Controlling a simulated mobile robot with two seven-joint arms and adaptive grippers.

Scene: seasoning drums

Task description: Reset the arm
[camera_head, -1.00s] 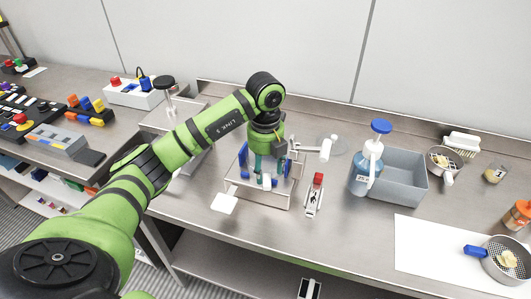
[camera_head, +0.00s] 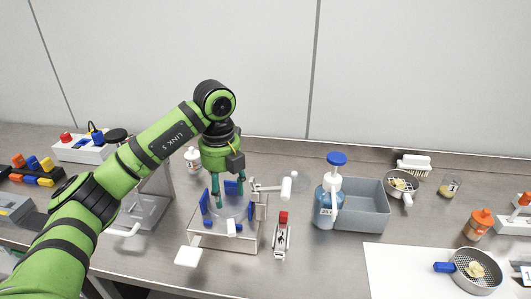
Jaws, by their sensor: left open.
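My left arm comes in from the left, and its green left gripper (camera_head: 228,202) points down over a metal fixture (camera_head: 222,242) on the bench. Its teal fingers are apart. The fixture has blue upright pads (camera_head: 205,205), a round pale, see-through part between them, a white side handle (camera_head: 286,189) and a white plate (camera_head: 188,257) at the front. The fingertips are just above or beside the round part; I cannot tell whether they touch it. I see nothing held between the fingers. My right gripper is not in view.
Right of the fixture are a red-topped clamp (camera_head: 282,240), a blue pump bottle (camera_head: 327,205) and a grey bin (camera_head: 362,207). Strainers (camera_head: 474,270), an orange-capped jar (camera_head: 480,225) and a white board (camera_head: 400,275) lie further right. A press-like stand (camera_head: 150,208) is behind my arm.

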